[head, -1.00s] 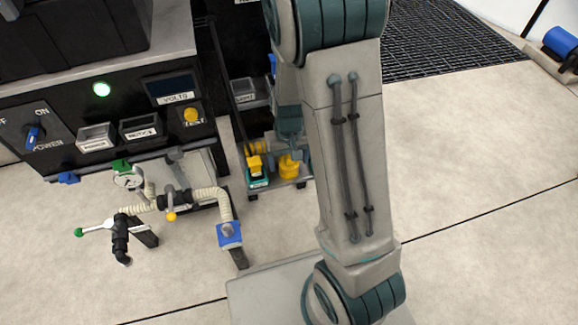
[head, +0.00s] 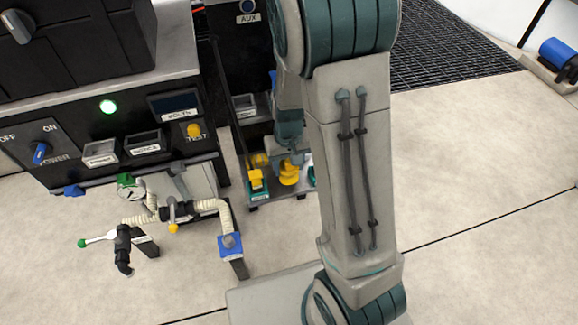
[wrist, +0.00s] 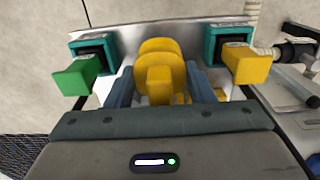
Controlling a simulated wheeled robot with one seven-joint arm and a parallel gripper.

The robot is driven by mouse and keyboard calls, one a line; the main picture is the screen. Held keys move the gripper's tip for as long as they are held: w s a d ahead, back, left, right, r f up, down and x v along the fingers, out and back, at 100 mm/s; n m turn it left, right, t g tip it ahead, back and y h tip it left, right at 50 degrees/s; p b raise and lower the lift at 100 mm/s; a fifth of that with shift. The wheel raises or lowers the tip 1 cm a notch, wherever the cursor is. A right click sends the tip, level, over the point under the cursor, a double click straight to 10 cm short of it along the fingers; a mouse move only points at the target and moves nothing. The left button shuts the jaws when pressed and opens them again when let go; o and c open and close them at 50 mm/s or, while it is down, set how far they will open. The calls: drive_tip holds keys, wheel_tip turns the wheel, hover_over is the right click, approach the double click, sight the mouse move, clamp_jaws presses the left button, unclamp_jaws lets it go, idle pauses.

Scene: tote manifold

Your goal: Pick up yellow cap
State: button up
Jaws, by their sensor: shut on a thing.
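The yellow cap (wrist: 159,72) is between the two blue-grey fingers of my gripper (wrist: 159,88) in the wrist view. It has a rounded body with a raised block on top. My gripper is shut on it, one finger on each side. In the head view the yellow cap (head: 289,174) shows under my gripper (head: 290,156), over the low shelf at the back; my arm partly covers this spot. I cannot tell how much gap lies under the cap.
In the wrist view, teal holders with a green block (wrist: 76,76) and a yellow block (wrist: 246,64) flank the fingers closely. In the head view, a hose assembly (head: 172,208) stands left on the floor, below the black panel (head: 60,125).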

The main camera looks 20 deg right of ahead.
drive_tip(key=s+d+r+p, duration=0.3)
drive_tip(key=s+d+r, duration=0.4)
drive_tip(key=d, duration=0.2)
drive_tip(key=shift+s+r+p, duration=0.2)
drive_tip(key=shift+r+p, duration=0.1)
idle(1.1)
